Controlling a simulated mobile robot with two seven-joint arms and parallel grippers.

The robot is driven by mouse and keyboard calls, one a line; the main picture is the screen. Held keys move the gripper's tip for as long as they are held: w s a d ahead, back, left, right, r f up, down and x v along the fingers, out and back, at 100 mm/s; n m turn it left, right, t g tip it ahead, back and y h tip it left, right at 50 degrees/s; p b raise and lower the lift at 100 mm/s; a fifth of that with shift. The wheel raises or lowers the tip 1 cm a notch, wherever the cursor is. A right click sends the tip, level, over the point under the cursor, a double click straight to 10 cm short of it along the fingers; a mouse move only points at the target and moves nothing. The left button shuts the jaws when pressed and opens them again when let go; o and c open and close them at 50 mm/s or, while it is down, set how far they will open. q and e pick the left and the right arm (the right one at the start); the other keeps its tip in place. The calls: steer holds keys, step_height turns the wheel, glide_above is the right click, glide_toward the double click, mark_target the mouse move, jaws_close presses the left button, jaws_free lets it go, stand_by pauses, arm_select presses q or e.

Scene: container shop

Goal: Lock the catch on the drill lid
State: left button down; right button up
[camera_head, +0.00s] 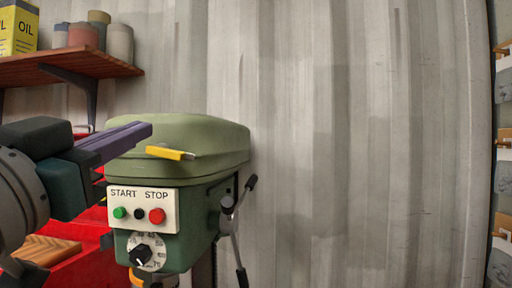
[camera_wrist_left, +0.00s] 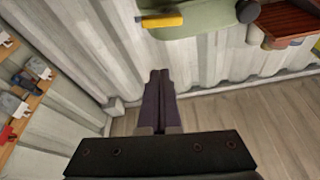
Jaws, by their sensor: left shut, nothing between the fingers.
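The drill's green lid (camera_head: 205,135) sits down on the green drill head (camera_head: 195,215). The yellow catch (camera_head: 170,153) lies across the lid's front side, nearly level, with a grey tip at its right end. My left gripper (camera_head: 148,130) is shut and empty; its purple fingers are up by the lid's left front, just above the catch in the picture. In the left wrist view, the shut fingertips (camera_wrist_left: 159,76) are apart from the catch (camera_wrist_left: 162,20) and the lid (camera_wrist_left: 205,15). My right gripper is not in view.
The START/STOP panel (camera_head: 143,211) and a dial (camera_head: 147,251) are on the drill's front. A lever handle (camera_head: 236,222) sticks out at its right. A wooden shelf (camera_head: 75,66) with tins is at upper left. A red box (camera_head: 85,268) is below my left arm.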

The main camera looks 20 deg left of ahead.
mark_target(165, 153)
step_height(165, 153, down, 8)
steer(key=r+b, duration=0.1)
steer(key=b, duration=0.6)
arm_select(q)
steer(key=p+x, duration=0.1)
steer(key=x, duration=0.1)
steer(key=p+x, duration=0.1)
steer(key=x, duration=0.2)
steer(key=p+x, duration=0.1)
steer(key=x, duration=0.2)
steer(key=shift+r+p, duration=0.35)
steer(key=shift+p, duration=0.05)
step_height(165, 153, down, 3)
steer(key=shift+a, duration=0.15)
steer(key=shift+a+f, duration=0.15)
steer(key=shift+f, duration=0.65)
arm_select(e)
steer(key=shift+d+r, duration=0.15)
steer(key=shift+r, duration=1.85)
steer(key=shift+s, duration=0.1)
arm_select(q)
steer(key=shift+m, duration=0.3)
steer(key=shift+f+m+h, duration=0.1)
steer(key=shift+m+h, duration=0.2)
steer(key=shift+h, duration=0.1)
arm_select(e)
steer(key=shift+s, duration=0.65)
